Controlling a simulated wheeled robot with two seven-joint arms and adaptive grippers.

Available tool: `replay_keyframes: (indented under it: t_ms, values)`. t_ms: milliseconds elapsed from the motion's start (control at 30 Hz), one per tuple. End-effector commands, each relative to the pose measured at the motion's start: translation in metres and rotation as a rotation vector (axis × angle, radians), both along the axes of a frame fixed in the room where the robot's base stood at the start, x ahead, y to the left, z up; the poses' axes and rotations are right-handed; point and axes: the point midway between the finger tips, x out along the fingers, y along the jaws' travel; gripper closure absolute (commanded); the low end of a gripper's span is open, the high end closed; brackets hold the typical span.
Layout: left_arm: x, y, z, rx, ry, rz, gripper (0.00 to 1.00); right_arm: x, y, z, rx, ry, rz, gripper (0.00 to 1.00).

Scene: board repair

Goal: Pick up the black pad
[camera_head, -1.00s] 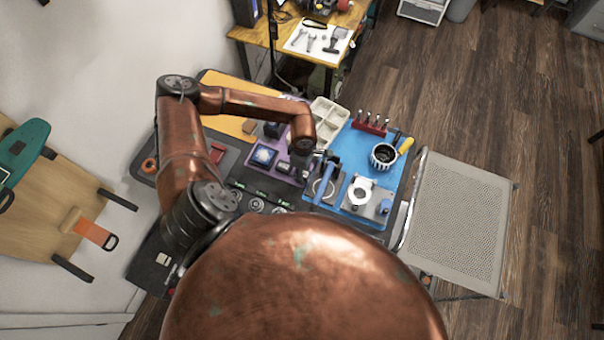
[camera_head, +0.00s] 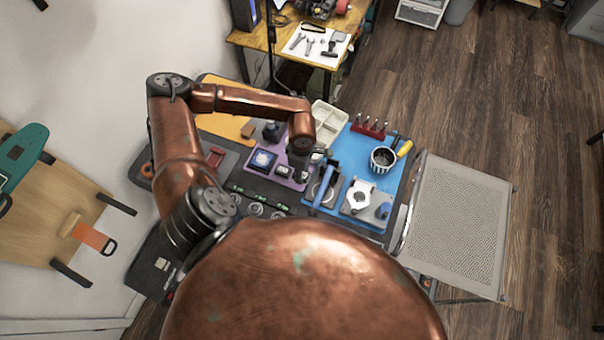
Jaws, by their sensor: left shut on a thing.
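My left gripper (camera_head: 299,170) points down over the right edge of the purple mat (camera_head: 262,177), beside the blue mat. It is shut on a small dark thing, which seems to be the black pad. My wrist hides most of it, so its shape and whether it still touches the mat cannot be told. My right gripper is not in view.
A pale divided tray (camera_head: 329,121) stands behind the gripper. A perforated grey table (camera_head: 458,222) is at the right.

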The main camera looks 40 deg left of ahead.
Motion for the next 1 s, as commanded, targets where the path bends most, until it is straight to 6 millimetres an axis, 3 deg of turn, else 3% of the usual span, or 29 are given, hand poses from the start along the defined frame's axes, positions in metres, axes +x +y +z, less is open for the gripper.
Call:
replay_keyframes:
  t_ms: [200, 500, 700, 1000]
  values:
    - [-0.037, -0.026, 0.052, -0.002, -0.002, -0.007, 0.89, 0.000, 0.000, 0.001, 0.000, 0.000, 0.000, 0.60]
    - [-0.089, -0.063, 0.077, -0.003, 0.000, -0.005, 0.89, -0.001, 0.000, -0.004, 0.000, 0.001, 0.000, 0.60]
    - [-0.103, -0.073, 0.085, -0.001, 0.001, -0.002, 0.89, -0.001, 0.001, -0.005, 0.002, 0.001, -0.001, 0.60]
    - [-0.106, -0.075, 0.086, 0.000, 0.001, -0.001, 0.89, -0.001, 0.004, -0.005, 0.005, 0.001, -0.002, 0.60]
